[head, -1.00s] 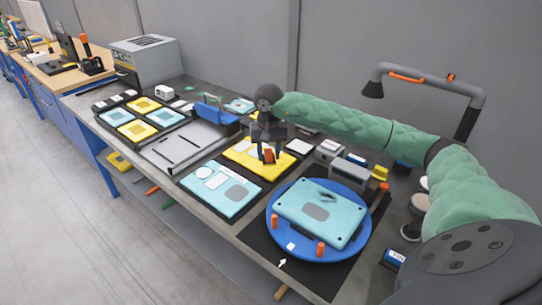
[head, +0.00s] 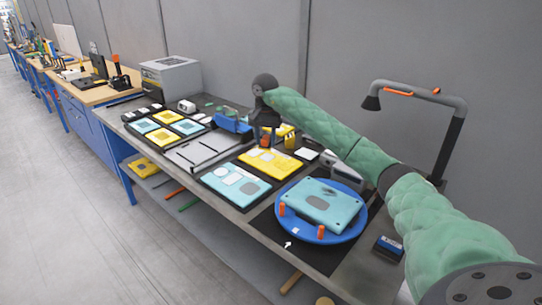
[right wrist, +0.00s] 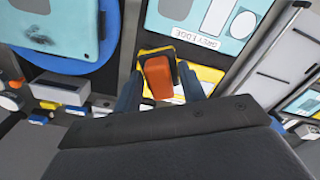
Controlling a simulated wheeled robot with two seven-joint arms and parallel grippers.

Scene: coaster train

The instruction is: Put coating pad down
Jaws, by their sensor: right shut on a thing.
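My right gripper (head: 268,128) hangs over the bench near the back edge of the yellow panel in the head view. In the right wrist view, my right gripper (right wrist: 160,90) is shut on an orange block (right wrist: 157,77), which I take to be the coating pad. The pad also shows small and dark-edged under the gripper in the head view (head: 266,141). A yellow surface (right wrist: 186,76) shows behind the pad; whether the pad touches anything below cannot be told. My left gripper is not in view.
A teal panel (head: 318,205) lies on a blue round turntable (head: 309,236) with orange posts. Another teal panel (head: 235,187) and a yellow panel (head: 271,165) lie beside it. A blue-ended grey fixture (head: 192,155) stands left. A lamp (head: 450,102) rises at the right.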

